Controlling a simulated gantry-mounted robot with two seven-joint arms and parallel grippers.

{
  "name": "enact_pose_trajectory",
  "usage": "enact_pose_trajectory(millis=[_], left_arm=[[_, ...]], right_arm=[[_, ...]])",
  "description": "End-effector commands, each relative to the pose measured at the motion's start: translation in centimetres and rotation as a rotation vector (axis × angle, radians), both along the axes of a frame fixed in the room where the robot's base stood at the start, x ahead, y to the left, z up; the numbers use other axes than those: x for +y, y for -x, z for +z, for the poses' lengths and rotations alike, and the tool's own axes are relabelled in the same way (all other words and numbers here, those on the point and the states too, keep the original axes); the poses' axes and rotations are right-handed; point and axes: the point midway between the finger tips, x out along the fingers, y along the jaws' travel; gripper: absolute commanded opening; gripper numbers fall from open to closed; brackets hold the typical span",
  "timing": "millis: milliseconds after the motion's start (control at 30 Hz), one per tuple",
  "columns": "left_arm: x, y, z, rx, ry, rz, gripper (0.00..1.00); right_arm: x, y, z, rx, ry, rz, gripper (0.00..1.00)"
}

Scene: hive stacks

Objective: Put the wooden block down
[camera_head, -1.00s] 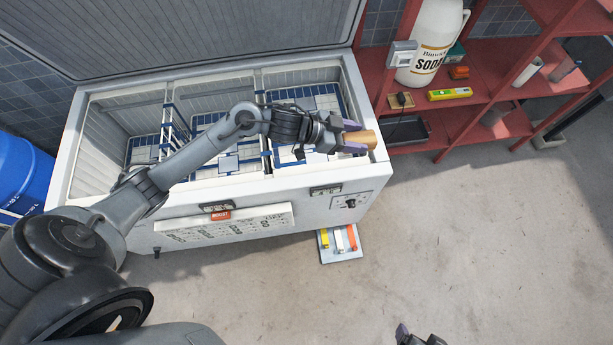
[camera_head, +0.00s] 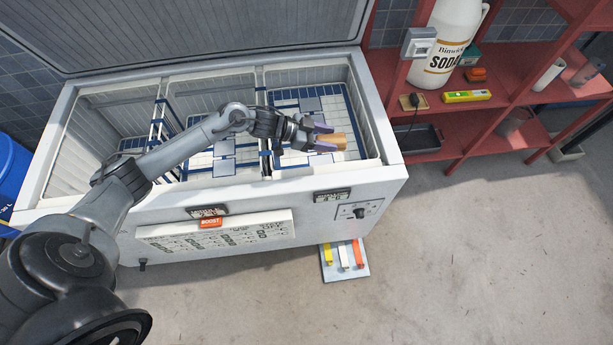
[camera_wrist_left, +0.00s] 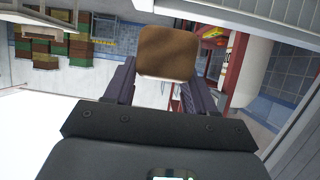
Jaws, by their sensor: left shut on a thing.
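The wooden block (camera_head: 334,141) is light brown and sits between the fingers of my left gripper (camera_head: 322,139). The gripper is shut on it and holds it over the right compartment of the open chest freezer (camera_head: 240,205). In the left wrist view the block (camera_wrist_left: 167,53) shows its brown end face, with the dark fingers of the left gripper (camera_wrist_left: 158,88) on both sides. My right gripper is not in the head view now.
The freezer lid (camera_head: 190,30) stands open behind. A red shelf (camera_head: 470,130) to the right holds a white soda jug (camera_head: 447,45) and a yellow level (camera_head: 467,96). A small board with coloured bars (camera_head: 344,261) lies on the floor in front. Open floor is at the right.

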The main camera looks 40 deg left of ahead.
Motion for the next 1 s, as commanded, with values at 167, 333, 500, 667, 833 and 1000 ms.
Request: enact_pose_trajectory(millis=[167,333,500,667,833,1000], left_arm=[[0.0,3.7,-2.2,0.006,-0.001,0.0,0.22],[-0.1,6.7,-3.9,0.003,-0.001,0.0,0.22],[-0.1,8.6,-5.1,0.002,0.001,0.0,0.22],[-0.1,9.2,-5.5,-0.001,0.0,0.0,0.22],[-0.1,9.1,-7.2,0.001,0.001,0.002,0.22],[-0.1,9.1,-9.1,0.0,0.001,0.001,0.22]], right_arm=[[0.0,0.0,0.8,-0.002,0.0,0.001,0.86],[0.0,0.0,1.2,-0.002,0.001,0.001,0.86],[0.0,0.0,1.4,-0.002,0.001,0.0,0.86],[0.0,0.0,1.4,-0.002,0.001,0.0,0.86],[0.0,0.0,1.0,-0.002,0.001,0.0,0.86],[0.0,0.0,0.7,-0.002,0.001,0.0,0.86]])
